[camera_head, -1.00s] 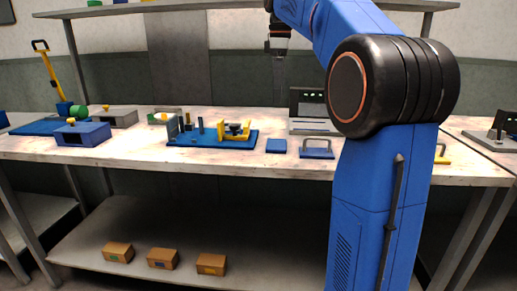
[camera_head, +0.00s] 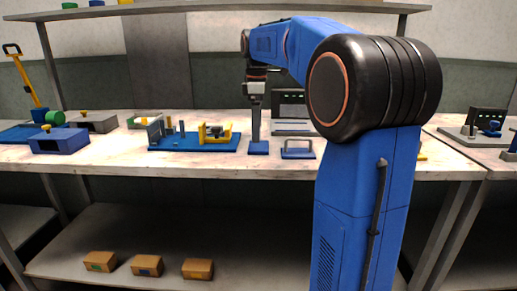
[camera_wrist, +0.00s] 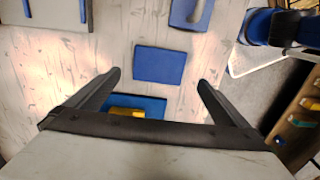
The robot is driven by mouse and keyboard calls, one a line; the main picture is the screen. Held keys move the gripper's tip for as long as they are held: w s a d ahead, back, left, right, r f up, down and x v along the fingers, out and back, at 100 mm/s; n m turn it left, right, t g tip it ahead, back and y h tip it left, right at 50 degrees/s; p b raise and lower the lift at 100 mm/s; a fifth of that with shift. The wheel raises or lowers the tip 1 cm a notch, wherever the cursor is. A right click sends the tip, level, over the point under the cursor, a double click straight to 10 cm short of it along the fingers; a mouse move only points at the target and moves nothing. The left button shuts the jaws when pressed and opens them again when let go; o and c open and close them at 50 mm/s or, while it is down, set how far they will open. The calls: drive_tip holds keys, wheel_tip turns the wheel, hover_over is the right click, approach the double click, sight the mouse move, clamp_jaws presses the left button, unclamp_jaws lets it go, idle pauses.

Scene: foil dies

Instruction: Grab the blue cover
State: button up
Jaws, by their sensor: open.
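A flat blue square plate (camera_head: 258,148) lies on the bench, left of a blue plate with a grey handle (camera_head: 298,153). Which of them is the blue cover I cannot tell. In the wrist view the flat plate (camera_wrist: 160,65) lies between and beyond my fingers, and the handled plate (camera_wrist: 188,20) is at the top. My gripper (camera_head: 256,138) points down above the flat plate. In the wrist view its two fingers (camera_wrist: 160,82) are spread wide, open and empty. Any gap to the plate is hard to judge.
A blue fixture base (camera_head: 190,145) with yellow and grey parts stands close on the left. A grey device (camera_head: 290,103) is behind. A blue box (camera_head: 58,142) is farther left. Brown boxes sit on the lower shelf (camera_head: 210,235).

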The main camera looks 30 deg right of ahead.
sight(259, 145)
drive_tip(key=shift+d+f, duration=0.15)
drive_tip(key=shift+f, duration=1.2)
drive_tip(key=shift+d+f, duration=0.15)
drive_tip(key=shift+f, duration=1.2)
drive_tip(key=c, duration=1.2)
